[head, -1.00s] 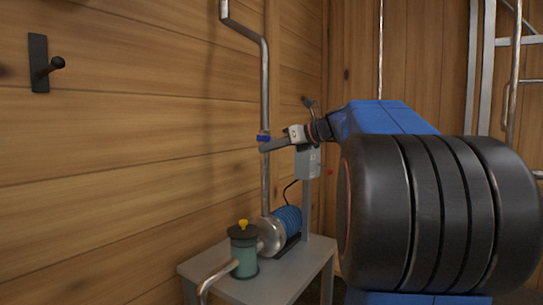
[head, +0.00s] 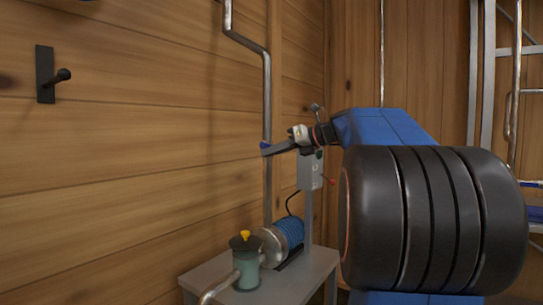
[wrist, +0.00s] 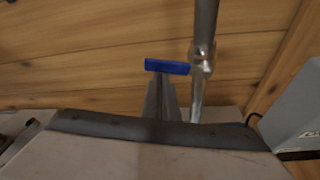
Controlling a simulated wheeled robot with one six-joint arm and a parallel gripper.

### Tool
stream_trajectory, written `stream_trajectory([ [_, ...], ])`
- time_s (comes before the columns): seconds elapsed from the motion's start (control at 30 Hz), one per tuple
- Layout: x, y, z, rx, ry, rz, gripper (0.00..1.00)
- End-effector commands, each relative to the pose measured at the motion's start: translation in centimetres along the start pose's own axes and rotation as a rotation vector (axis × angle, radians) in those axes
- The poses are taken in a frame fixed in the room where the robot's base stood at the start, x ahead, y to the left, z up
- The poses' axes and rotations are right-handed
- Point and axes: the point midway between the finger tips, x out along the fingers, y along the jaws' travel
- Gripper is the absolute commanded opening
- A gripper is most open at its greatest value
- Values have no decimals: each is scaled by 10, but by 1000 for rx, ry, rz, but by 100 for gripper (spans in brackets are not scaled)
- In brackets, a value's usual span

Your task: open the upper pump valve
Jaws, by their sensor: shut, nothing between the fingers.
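The upper pump valve has a blue handle (head: 265,146) on the vertical metal pipe (head: 267,100) above the pump. In the wrist view the blue handle (wrist: 167,66) lies crosswise to the pipe (wrist: 205,30) and sticks out to its left. My gripper (head: 270,150) is shut and empty, with its dark fingertips right at the handle in the head view, hiding part of it. In the wrist view my gripper (wrist: 160,90) points at the handle from below. I cannot tell whether they touch.
The pump (head: 288,234) with blue ribs and a greenish canister (head: 247,268) with a yellow knob stand on a grey table (head: 210,272). A grey control box (head: 310,170) is close below my wrist. The wooden wall (head: 150,150) is close behind the pipe.

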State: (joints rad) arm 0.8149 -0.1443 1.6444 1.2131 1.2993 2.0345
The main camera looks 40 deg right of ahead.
Motion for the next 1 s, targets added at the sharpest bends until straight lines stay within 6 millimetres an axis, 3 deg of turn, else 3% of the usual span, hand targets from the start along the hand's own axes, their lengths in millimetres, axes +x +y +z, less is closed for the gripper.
stream_trajectory([
  [0.37, -8, 0, 23, 326, 0, 114, 0],
  [1.0, -20, -15, 59, 326, 0, 114, 0],
])
